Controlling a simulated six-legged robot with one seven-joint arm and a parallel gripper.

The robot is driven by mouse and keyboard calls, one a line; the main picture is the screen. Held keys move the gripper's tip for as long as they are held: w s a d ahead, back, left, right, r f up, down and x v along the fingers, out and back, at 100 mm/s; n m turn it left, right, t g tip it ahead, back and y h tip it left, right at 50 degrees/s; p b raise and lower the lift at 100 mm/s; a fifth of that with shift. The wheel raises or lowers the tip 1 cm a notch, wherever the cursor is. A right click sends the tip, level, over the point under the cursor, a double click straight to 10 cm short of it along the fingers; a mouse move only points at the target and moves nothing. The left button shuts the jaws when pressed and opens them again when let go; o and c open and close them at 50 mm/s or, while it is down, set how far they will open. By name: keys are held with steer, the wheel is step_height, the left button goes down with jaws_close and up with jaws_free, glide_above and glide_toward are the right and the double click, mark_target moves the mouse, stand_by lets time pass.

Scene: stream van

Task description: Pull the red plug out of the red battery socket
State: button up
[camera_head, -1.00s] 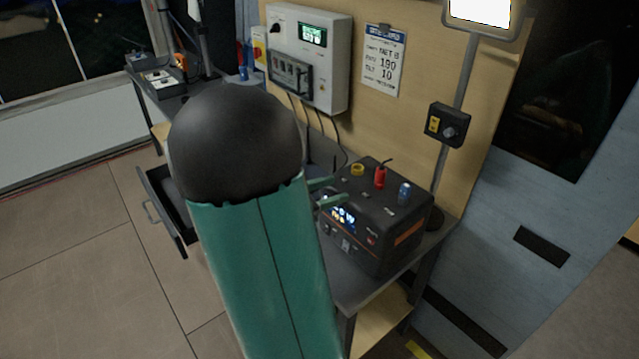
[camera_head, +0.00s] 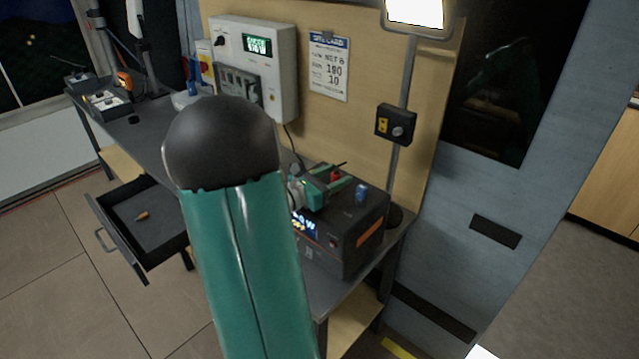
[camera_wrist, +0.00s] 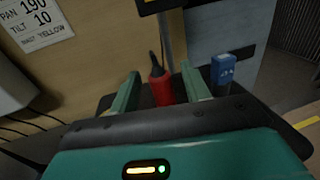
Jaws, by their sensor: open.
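The red plug (camera_wrist: 161,88) stands upright on top of the black battery box (camera_head: 366,222). My gripper is open, with room between the left finger and the plug. In the head view my gripper (camera_head: 328,186) is over the box top, and only a bit of the red plug (camera_head: 336,176) shows between its green fingers. The red socket under the plug is hidden. A blue plug (camera_wrist: 222,70) stands to the right, outside the fingers; it also shows in the head view (camera_head: 361,192).
A lamp post (camera_head: 404,110) with a black switch box (camera_head: 396,124) rises behind the battery box. A grey control panel (camera_head: 262,70) and a paper card (camera_head: 329,66) are on the wooden wall. An open drawer (camera_head: 140,262) juts out at the left.

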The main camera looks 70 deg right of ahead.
steer(key=shift+s+d, duration=0.25)
steer(key=shift+d, duration=0.1)
jaws_close()
steer(key=shift+r, duration=1.45)
steer(key=shift+r, duration=1.4)
